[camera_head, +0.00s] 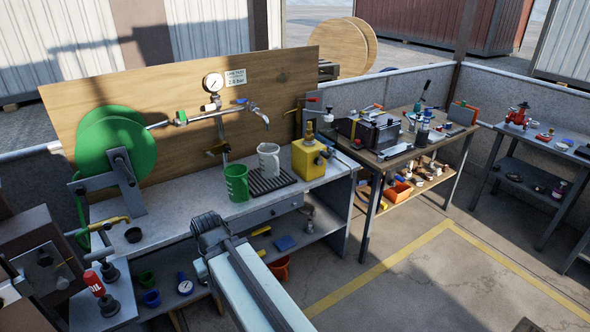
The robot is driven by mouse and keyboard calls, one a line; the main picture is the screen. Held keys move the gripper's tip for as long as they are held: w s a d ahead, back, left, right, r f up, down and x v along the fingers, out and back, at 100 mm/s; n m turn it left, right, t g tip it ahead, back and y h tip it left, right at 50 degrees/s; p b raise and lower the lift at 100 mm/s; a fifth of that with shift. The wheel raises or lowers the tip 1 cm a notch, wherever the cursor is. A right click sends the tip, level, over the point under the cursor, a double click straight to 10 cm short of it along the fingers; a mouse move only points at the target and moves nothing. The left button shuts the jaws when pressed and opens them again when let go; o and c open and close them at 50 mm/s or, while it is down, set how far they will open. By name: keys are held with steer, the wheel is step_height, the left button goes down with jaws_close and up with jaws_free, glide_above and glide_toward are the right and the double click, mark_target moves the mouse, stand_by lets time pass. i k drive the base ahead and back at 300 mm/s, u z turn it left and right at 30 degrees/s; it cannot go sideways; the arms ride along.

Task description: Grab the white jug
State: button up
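The white jug (268,160) stands upright on a dark slatted drip mat (262,186) on the workbench, in front of the wooden back panel and below a tap (258,114). A green jug (237,183) stands just left of it. My arm reaches in from the bottom edge, and its dark end (210,232) is in front of the bench, nearer to me than the jugs and apart from them. The fingers cannot be made out, so open or shut does not show.
A yellow box (309,158) stands close right of the white jug. A green reel (117,146) is at the bench's left. A pressure gauge (213,82) and pipe are at the panel. A second bench (403,149) carries tools. The yellow-lined floor (440,270) is open at right.

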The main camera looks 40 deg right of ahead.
mark_target(270, 163)
steer(key=z, duration=5.65)
steer(key=k, duration=0.9)
steer(key=u, duration=5.75)
